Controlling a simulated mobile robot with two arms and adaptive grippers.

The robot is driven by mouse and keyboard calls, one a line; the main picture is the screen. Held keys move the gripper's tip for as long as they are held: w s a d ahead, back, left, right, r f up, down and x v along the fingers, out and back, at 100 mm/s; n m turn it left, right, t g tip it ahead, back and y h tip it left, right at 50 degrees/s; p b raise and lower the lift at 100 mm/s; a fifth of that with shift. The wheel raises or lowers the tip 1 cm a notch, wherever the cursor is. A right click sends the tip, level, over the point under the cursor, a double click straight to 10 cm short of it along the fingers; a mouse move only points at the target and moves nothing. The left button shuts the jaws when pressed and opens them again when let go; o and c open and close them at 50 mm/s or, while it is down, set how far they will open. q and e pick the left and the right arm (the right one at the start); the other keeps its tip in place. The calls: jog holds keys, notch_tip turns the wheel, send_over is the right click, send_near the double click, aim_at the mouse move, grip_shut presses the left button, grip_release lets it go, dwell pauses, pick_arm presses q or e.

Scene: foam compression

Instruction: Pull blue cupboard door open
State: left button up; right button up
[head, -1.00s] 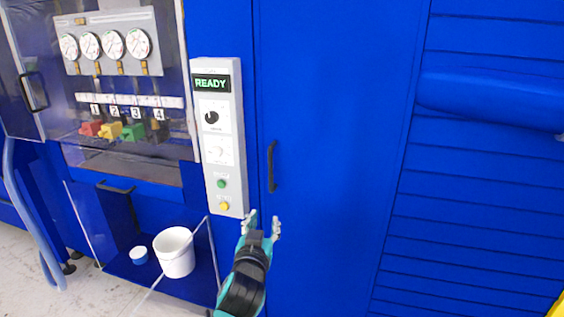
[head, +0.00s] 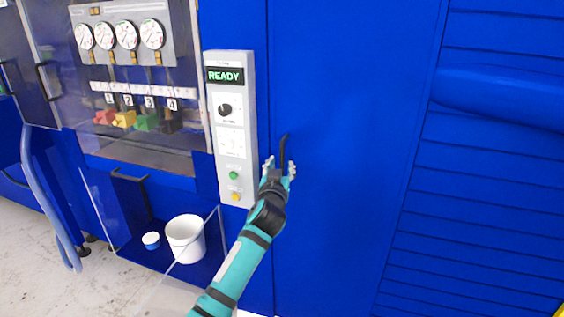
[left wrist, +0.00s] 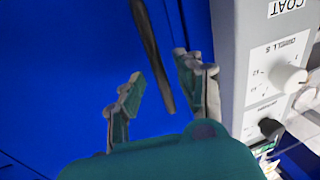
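The blue cupboard door (head: 345,120) is a tall flat panel right of the grey control panel, and it looks closed. Its dark vertical handle (head: 284,148) is near the door's left edge. My left gripper (head: 279,168) is at the lower part of the handle, its fingers apart on either side of it. In the left wrist view the handle (left wrist: 152,50) runs down between the two open fingertips (left wrist: 158,82); I see no finger closed on it. My right gripper is not in view.
The grey control panel (head: 230,130) with a READY display stands just left of the gripper. A white bucket (head: 186,240) and a small blue-and-white tub (head: 151,240) sit in the lower left compartment.

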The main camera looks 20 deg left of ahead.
pick_arm(q)
jog(key=shift+w+a, duration=0.15)
jog(key=shift+w, duration=1.1)
grip_shut()
